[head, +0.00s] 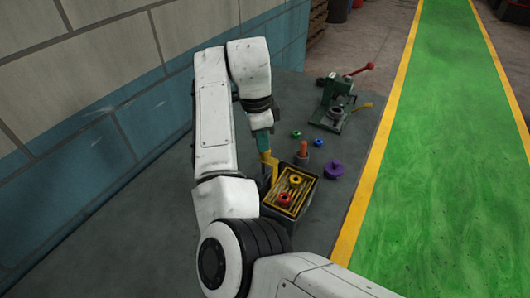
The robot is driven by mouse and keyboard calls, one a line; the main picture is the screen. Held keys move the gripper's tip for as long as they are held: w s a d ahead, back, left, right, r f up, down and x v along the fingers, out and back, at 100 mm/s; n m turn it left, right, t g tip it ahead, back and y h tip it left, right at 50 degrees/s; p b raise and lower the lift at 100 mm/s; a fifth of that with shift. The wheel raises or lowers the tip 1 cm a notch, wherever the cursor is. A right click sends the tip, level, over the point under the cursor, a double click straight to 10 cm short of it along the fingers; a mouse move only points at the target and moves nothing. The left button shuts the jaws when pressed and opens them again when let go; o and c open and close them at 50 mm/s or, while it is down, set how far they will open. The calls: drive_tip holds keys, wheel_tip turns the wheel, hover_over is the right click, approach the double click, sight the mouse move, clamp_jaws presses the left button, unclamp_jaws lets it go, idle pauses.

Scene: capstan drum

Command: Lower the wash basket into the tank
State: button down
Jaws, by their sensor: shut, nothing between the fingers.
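A dark open-topped box (278,214), which looks like the tank, stands on the grey floor in front of my arm. A yellow-edged insert (290,190), possibly the wash basket, shows at its mouth with a yellow ring (295,179) and a red ring (284,198) on it. I cannot tell how deep the insert sits or whether it hangs from a line. My gripper (267,157) points down at the box's far left edge. It is shut and holds nothing. Its tips are small here, and I cannot tell whether they touch the box or a yellow part beside it.
A green machine (336,105) with a red-knobbed lever and yellow handle stands behind. An orange post (302,148), a purple knobbed piece (334,168) and small blue and green rings are near the box. A wall is left; a green lane (440,150) runs right.

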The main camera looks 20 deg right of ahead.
sight(261, 154)
drive_tip(key=shift+f, duration=0.15)
wheel_tip(261, 154, down, 5)
drive_tip(key=shift+r+b, duration=0.1)
drive_tip(key=shift+b, duration=0.95)
drive_tip(key=shift+r, duration=0.2)
drive_tip(key=shift+a+r, duration=0.1)
drive_tip(key=shift+a, duration=0.05)
drive_tip(key=a, duration=0.1)
drive_tip(key=a+p, duration=0.1)
drive_tip(key=shift+w+a+r, duration=0.3)
drive_tip(key=shift+w+r, duration=0.05)
drive_tip(key=shift+r, duration=0.05)
drive_tip(key=shift+r, duration=0.1)
wheel_tip(261, 154, up, 11)
drive_tip(key=a, duration=0.1)
drive_tip(key=shift+f, duration=0.2)
drive_tip(key=shift+w, duration=0.1)
